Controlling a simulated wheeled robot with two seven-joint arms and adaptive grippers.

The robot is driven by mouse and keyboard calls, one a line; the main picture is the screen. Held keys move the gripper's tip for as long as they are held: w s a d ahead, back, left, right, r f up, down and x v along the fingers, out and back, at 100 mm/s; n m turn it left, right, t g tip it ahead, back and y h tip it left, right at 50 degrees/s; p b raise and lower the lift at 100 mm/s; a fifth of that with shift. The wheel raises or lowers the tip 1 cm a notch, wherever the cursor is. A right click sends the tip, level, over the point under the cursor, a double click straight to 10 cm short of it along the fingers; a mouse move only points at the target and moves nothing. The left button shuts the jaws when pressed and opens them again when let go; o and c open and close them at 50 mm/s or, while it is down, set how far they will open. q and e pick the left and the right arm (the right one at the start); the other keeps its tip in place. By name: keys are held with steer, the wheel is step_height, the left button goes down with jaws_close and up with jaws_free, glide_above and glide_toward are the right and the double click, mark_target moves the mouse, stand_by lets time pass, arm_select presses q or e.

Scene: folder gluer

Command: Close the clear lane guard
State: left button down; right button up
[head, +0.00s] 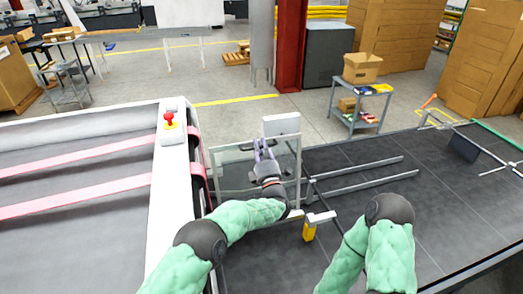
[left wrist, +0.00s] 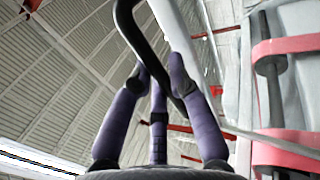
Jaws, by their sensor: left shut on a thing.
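The clear lane guard (head: 232,172) is a see-through panel in a pale frame. It stands raised between the white-edged machine on the left and the dark bed on the right. My left gripper (head: 264,148) is at the guard's upper right part. In the left wrist view, my left gripper's purple fingers (left wrist: 160,78) are shut on a curved black handle (left wrist: 130,28). The handle's lower end is partly hidden by the fingers. My left forearm covers the guard's lower right part in the head view. My right arm shows at the lower right, but its gripper does not.
A red emergency button (head: 169,120) sits on the machine's white edge, near pink belts (head: 80,165). A white box (head: 281,124) is just behind the guard. Rails (head: 360,183) and a yellow part (head: 309,231) are to the right. A cart (head: 357,121) stands beyond.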

steer(key=shift+f, duration=0.25)
step_height(320, 180, up, 2)
steer(key=shift+p, duration=0.9)
steer(key=shift+r+p, duration=0.7)
arm_select(q)
steer(key=w+a+f+g, duration=0.1)
steer(key=w+f+g, duration=0.1)
steer(key=w, duration=0.6)
steer(key=w+a+f+g+h, duration=0.1)
steer(key=w+a+f+g, duration=0.1)
steer(key=w, duration=0.6)
steer(key=shift+f+g, duration=0.5)
steer(key=shift+f, duration=0.15)
steer(key=c, duration=1.4)
jaws_free()
steer(key=shift+a, duration=0.1)
steer(key=shift+c, duration=0.2)
steer(key=shift+r, duration=0.1)
